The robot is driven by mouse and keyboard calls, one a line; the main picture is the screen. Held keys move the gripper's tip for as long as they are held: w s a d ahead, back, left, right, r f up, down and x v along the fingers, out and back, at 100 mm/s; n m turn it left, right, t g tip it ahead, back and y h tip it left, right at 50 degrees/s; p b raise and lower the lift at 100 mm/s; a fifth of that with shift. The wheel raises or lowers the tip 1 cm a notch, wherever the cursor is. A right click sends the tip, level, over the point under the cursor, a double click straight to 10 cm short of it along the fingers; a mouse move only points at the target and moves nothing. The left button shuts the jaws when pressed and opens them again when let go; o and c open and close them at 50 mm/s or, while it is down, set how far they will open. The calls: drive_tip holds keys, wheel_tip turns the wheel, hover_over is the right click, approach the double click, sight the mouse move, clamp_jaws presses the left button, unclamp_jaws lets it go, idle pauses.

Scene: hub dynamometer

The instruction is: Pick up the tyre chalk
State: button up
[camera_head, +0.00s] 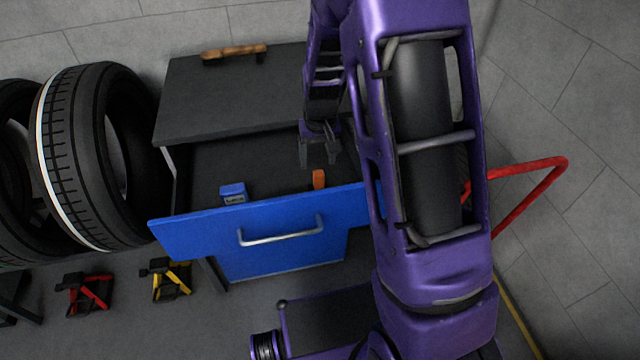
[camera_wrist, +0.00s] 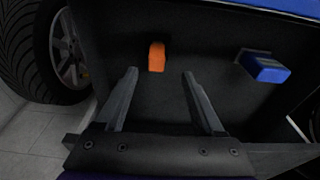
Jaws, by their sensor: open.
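A small orange block (camera_head: 319,179), which looks like the tyre chalk, sits in the open blue-fronted drawer (camera_head: 190,233) near its front panel. It also shows in the wrist view (camera_wrist: 156,56), just beyond the gap between my fingertips. A small blue box (camera_head: 233,193) with a label lies to its left in the drawer; in the wrist view this box (camera_wrist: 266,68) is on the right. My gripper (camera_head: 320,164) is open and empty, pointing down over the drawer behind the orange block. Its spread fingers (camera_wrist: 160,74) touch neither object.
The dark cabinet top (camera_head: 215,105) lies behind the drawer, with a wooden-handled tool (camera_head: 235,51) on it. Tyres (camera_head: 75,160) stand at the left. Red (camera_head: 88,293) and yellow (camera_head: 170,281) stands are on the floor. A red tube (camera_head: 525,195) is at the right. The drawer floor between the objects is clear.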

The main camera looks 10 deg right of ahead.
sight(319, 182)
drive_tip(key=f, duration=0.3)
drive_tip(key=w+f, duration=0.1)
drive_tip(key=f, duration=0.6)
drive_tip(key=shift+w+d+f+b, duration=0.25)
drive_tip(key=shift+w+f+b, duration=0.15)
clamp_jaws()
